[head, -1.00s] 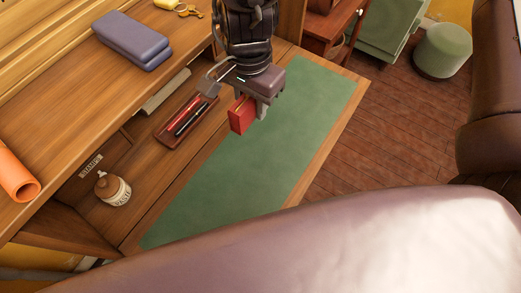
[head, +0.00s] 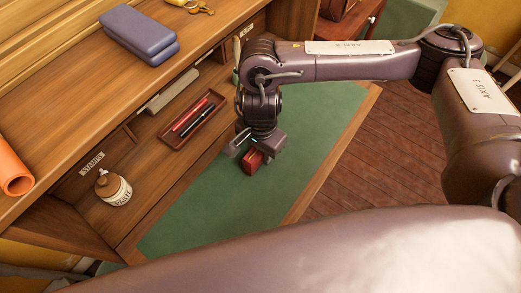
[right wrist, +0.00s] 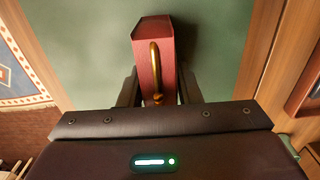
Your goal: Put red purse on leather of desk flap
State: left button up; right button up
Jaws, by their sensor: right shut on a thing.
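The small red purse (head: 254,163) is between the fingers of my right gripper (head: 258,152), over the middle of the green leather (head: 218,198) of the desk flap. In the right wrist view the purse (right wrist: 146,60) has a gold clasp or frame edge, and the right gripper's fingers (right wrist: 158,88) press on both its sides. The green leather (right wrist: 215,40) lies behind it. I cannot tell whether the purse touches the leather. My left gripper is not in view.
A pen tray (head: 194,121) with red and dark pens lies left of the leather. A paste jar (head: 113,188) stands in the desk, and a blue case (head: 139,35) lies on the upper shelf. The leather's near part is clear.

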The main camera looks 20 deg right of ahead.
jog(key=shift+f, duration=0.3)
jog(key=o, duration=1)
jog(key=shift+r, duration=0.1)
jog(key=shift+o, duration=0.2)
jog(key=shift+r, duration=0.5)
notch_tip(320, 180, up, 11)
jog(key=shift+r+p, duration=0.2)
jog(key=shift+p, duration=0.5)
